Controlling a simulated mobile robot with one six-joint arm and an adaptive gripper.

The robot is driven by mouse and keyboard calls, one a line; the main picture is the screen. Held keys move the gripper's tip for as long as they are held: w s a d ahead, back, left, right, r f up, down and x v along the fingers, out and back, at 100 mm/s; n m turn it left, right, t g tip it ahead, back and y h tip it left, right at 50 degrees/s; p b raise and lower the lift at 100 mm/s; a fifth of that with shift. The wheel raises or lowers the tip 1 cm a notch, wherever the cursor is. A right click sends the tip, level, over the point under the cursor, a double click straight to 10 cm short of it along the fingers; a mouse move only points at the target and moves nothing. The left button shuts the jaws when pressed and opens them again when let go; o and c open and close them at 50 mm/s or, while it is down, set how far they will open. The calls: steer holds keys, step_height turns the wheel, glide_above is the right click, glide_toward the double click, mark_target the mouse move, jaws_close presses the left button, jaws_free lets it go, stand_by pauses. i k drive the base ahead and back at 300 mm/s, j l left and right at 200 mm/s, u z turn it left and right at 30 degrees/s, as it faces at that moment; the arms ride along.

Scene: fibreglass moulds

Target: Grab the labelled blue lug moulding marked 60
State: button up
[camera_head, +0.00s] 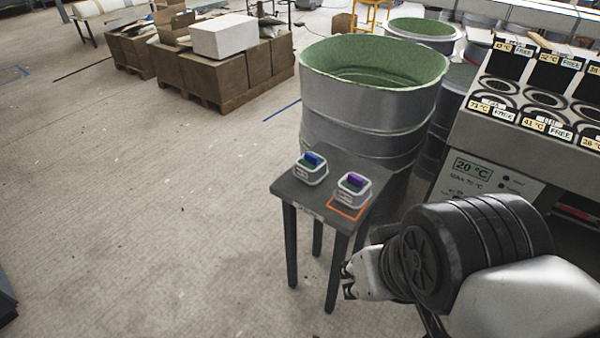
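A blue moulding (311,160) sits in a small whitish holder (312,176) on the left part of a small dark table (297,192). A label shows on the front of its holder, but its print is too small to read. A purple moulding (354,181) sits in a similar holder (352,197) to the right, by an orange outline on the tabletop. My gripper (350,281) is at the lower middle, to the right of the table legs in the picture and apart from both mouldings. Its fingers are small and partly hidden, so I cannot tell their opening.
A large grey drum with a green inside (370,105) stands right behind the table. A machine with several round openings and temperature labels (520,125) stands at the right. Cartons on pallets (225,65) are at the back left. The floor (150,200) left of the table is clear.

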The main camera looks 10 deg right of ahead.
mark_target(310, 168)
steer(key=i+j+z, duration=0.1)
steer(key=i+z, duration=0.2)
steer(key=i, duration=0.15)
steer(key=i+j+z, duration=0.25)
steer(key=i, duration=0.15)
steer(key=i+j+z, duration=0.3)
steer(key=i+l, duration=0.05)
steer(key=i, duration=0.05)
